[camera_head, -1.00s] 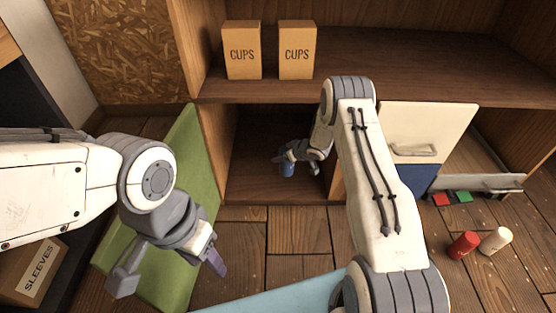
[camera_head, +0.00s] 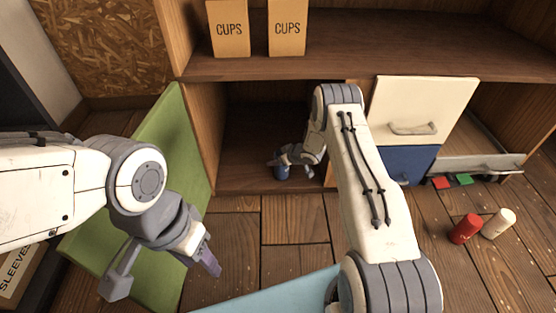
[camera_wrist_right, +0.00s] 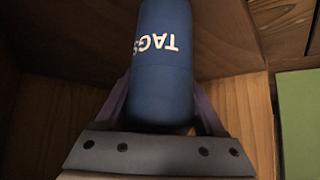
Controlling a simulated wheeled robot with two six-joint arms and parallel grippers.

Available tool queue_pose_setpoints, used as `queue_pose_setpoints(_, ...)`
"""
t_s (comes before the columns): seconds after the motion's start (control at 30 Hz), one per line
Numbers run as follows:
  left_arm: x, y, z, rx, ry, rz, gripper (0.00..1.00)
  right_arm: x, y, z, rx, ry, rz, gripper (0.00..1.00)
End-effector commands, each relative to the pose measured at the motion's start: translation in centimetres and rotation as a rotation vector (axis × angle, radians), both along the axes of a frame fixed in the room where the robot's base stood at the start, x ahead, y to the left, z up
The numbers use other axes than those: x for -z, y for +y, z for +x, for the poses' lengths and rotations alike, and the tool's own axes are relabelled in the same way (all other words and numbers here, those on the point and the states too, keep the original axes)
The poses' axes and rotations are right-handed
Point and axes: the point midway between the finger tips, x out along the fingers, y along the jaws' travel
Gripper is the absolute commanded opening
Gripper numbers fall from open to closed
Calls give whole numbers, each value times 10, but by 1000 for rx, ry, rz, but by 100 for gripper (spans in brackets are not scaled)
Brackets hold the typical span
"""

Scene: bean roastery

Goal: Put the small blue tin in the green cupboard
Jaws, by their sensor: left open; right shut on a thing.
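The small blue tin (camera_head: 281,173) is inside the open cupboard compartment, near its front edge. It fills the middle of the right wrist view (camera_wrist_right: 162,75), where the letters "TAGS" show upside down. My right gripper (camera_head: 292,158) reaches into the compartment and is shut on the tin. Whether the tin touches the compartment floor I cannot tell. The green cupboard door (camera_head: 150,190) stands swung open to the left. My left gripper (camera_head: 165,275) is open and empty, in front of the green door.
Two boxes marked CUPS (camera_head: 229,29) stand on the shelf above. A white drawer front (camera_head: 420,105) and a blue one (camera_head: 405,160) are right of my right arm. A red can (camera_head: 465,229) and a white can (camera_head: 498,223) stand on the floor at right.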

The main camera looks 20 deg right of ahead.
Motion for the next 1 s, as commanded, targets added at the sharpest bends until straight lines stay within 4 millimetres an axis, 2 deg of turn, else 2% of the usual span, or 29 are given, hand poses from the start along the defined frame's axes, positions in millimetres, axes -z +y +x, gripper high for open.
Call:
queue_pose_setpoints(0.03, 2, 0, 0, 0, 0, 0, 50, 2, 0, 0, 0, -1, 0, 0)
queue_pose_setpoints(0.07, 1, 0, 0, 0, 0, 0, 50, 2, 0, 0, 0, 0, 0, 83)
queue_pose_setpoints(0.1, 1, 0, 0, 0, 0, 0, 50, 2, 0, 0, 0, 0, 0, 98)
queue_pose_setpoints(0.33, 0, 0, 0, 0, 0, 0, 50, 1, 1, 0, -1, 0, 1, 100)
queue_pose_setpoints(0.47, -6, 0, 0, 0, 0, 0, 50, -7, -1, -2, 1, 1, 0, 100)
queue_pose_setpoints(0.8, -51, 0, 0, 0, 0, 0, 50, -59, -21, -46, 4, 3, 1, 100)
queue_pose_setpoints(1.0, -68, 0, 0, 0, 0, 0, 50, -80, -31, -68, 3, 1, 1, 100)
